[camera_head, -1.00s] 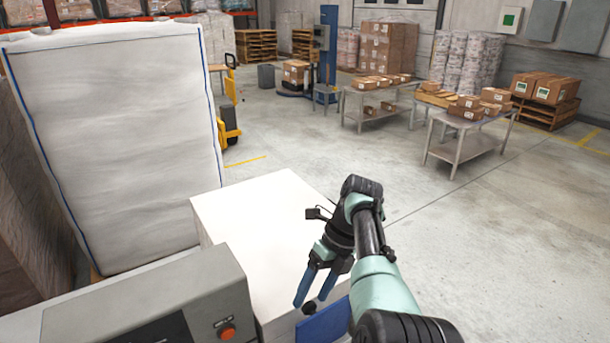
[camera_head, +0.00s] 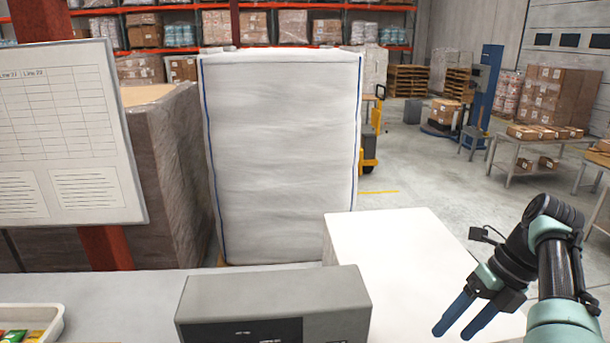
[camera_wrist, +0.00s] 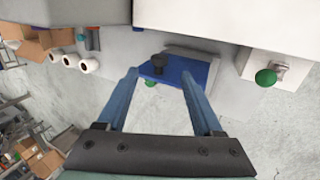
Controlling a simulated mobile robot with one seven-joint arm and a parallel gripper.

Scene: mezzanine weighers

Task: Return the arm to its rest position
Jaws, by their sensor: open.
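My gripper (camera_head: 468,316) is at the lower right of the head view, with its blue fingers pointing down and to the left. The fingers stand apart with nothing between them. It is in front of a white block-like surface (camera_head: 395,245). In the wrist view my gripper (camera_wrist: 165,85) shows both blue fingers open. Beyond them are a blue plate (camera_wrist: 188,70) and a dark knob (camera_wrist: 158,64) on a grey surface. I cannot tell how far the fingertips are from these.
A grey machine box (camera_head: 270,290) stands front centre, beside a tray (camera_head: 50,322) of small packets. A tall white wrapped stack (camera_head: 285,140) stands behind. The wrist view shows a green button (camera_wrist: 265,77) and several white rolls (camera_wrist: 72,62). Open floor (camera_head: 420,170) lies to the right.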

